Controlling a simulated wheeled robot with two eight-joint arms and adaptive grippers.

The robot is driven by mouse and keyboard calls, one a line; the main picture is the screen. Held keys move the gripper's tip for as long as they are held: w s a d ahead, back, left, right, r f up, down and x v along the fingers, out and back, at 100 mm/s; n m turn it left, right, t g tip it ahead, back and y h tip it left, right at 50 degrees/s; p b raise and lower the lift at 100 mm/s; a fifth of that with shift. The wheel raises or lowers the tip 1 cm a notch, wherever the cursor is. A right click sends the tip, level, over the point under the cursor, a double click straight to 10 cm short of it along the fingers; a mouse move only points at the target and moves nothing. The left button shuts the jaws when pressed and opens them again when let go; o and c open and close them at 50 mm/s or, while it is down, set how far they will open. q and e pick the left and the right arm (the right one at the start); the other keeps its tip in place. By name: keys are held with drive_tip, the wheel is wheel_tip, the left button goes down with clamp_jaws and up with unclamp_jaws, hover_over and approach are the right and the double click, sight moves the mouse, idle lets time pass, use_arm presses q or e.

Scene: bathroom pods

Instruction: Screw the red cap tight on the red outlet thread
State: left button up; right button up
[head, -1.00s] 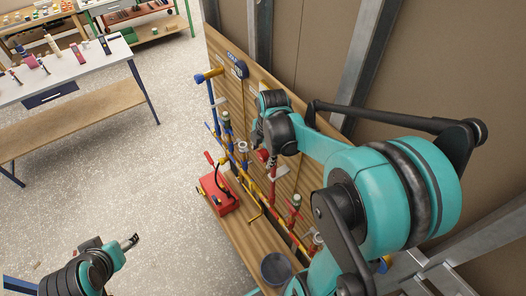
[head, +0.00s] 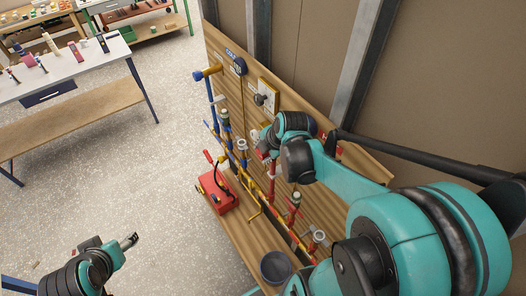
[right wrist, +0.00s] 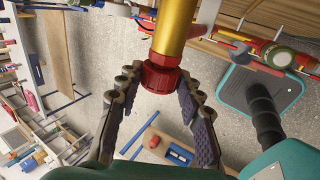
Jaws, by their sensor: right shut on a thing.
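The red cap (right wrist: 160,76) is a ribbed ring at the end of a brass-yellow outlet pipe (right wrist: 176,30) in the right wrist view. My right gripper (right wrist: 158,82) has one dark padded finger on each side of the cap and is shut on it. The red thread is not clearly visible, so I cannot tell how far the cap sits on it. In the head view my right gripper (head: 268,148) is at the pipework on the wooden board, and the cap is mostly hidden there. My left gripper (head: 130,241) hangs over the floor at lower left, its jaws unclear.
The wooden board (head: 228,66) carries blue, yellow and red pipes with valves. A red toolbox-like case (head: 217,191) and a dark bucket (head: 276,267) stand on its lower ledge. A white-topped workbench (head: 80,66) is at left. Open floor lies between.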

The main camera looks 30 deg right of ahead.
drive_tip(key=shift+s+f+t+b, duration=0.2)
drive_tip(key=shift+t+b, duration=0.35)
drive_tip(key=shift+t, duration=0.25)
drive_tip(key=shift+t+b, duration=0.6)
drive_tip(key=shift+t, duration=0.1)
drive_tip(key=shift+t, duration=0.3)
drive_tip(key=shift+s+f+t+b, duration=0.25)
drive_tip(key=shift+t+b, duration=0.75)
drive_tip(key=shift+b, duration=0.45)
drive_tip(key=shift+t+y+b, duration=0.3)
drive_tip(key=shift+t+b, duration=0.1)
drive_tip(key=shift+b, duration=0.2)
drive_tip(key=shift+t, duration=0.3)
